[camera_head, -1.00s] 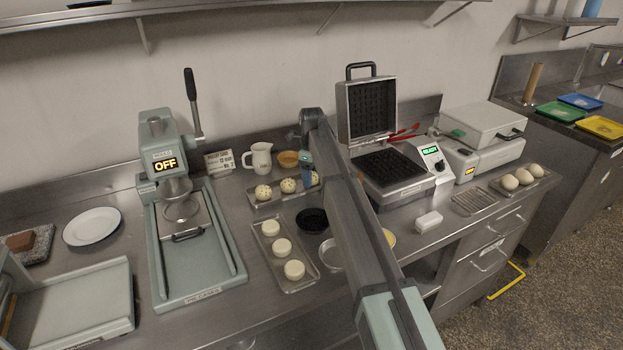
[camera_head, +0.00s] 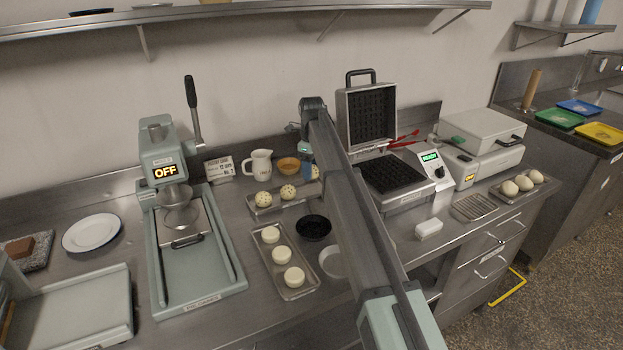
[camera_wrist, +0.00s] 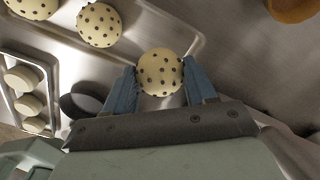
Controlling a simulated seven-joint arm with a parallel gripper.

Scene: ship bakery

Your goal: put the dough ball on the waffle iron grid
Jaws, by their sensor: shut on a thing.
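A pale dough ball with dark specks (camera_wrist: 161,72) sits between the blue fingers of my gripper (camera_wrist: 160,88), which is shut on it, in the wrist view. It is at the end of the speckled-ball tray (camera_wrist: 185,45); I cannot tell how far above the tray it is. In the head view my arm largely hides the gripper and ball. The waffle iron (camera_head: 368,115) stands open to the right of my gripper, its lid upright. Its dark lower grid (camera_head: 392,173) is bare, and its display (camera_head: 429,156) glows green.
Two more speckled balls (camera_head: 288,192) lie on the tray. A tray of plain dough rounds (camera_head: 271,235), a black bowl (camera_head: 313,228), a white jug (camera_head: 260,164) and an orange bowl (camera_head: 289,165) stand nearby. Red-handled tongs (camera_head: 404,137) lie behind the iron.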

